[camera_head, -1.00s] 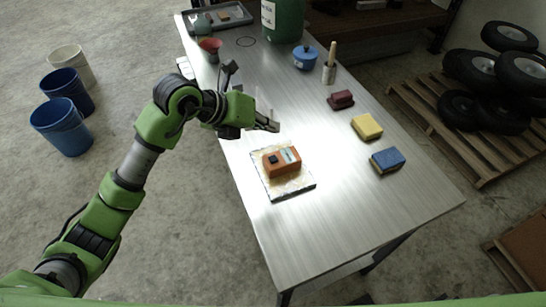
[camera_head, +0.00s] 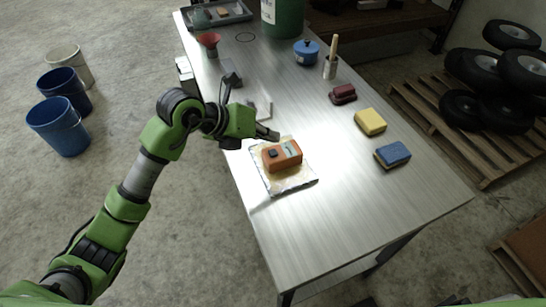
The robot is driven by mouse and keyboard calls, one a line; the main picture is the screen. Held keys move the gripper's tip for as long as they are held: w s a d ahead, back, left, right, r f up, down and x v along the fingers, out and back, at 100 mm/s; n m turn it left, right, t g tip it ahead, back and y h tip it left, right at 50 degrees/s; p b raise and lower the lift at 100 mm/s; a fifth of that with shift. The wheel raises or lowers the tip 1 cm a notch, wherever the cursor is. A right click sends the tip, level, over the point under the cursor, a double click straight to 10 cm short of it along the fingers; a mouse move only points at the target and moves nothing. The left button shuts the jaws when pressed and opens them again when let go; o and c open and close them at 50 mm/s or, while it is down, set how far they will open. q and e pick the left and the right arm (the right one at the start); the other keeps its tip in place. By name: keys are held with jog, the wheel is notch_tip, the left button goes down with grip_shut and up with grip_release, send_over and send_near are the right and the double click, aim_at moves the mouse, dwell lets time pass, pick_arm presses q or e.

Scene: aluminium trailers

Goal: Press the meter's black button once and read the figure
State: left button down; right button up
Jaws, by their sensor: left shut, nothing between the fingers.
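The orange meter (camera_head: 283,157) lies on a pale, patterned square pad (camera_head: 291,186) near the left edge of the metal table. Its black button (camera_head: 273,153) is on the left of its top face, and a small pale display (camera_head: 290,146) is on the right. The figure on the display is too small to read. My left gripper (camera_head: 275,135) is shut and empty. Its fingertips are just behind the meter in the picture, close to the button; I cannot tell whether they touch it. My right gripper is not in view.
On the table (camera_head: 330,220) are a blue sponge (camera_head: 392,155), a yellow sponge (camera_head: 370,122), a dark red block (camera_head: 343,94), a blue pot (camera_head: 306,53), a brush in a cup (camera_head: 330,68) and a red funnel (camera_head: 208,43). The front of the table is clear.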

aim_at(270, 153)
pick_arm(q)
notch_tip(270, 153, down, 2)
jog(key=shift+f+b, duration=0.25)
jog(key=shift+b, duration=0.3)
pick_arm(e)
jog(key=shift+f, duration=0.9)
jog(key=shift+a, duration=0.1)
pick_arm(q)
jog(key=shift+f, duration=0.35)
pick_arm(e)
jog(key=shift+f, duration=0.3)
pick_arm(q)
jog(key=shift+f+b, duration=0.5)
jog(key=shift+b, duration=0.1)
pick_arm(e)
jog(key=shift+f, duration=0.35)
pick_arm(q)
jog(key=shift+r, duration=0.1)
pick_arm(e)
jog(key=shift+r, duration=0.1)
pick_arm(q)
jog(key=shift+r+p, duration=0.65)
jog(key=shift+r, duration=0.15)
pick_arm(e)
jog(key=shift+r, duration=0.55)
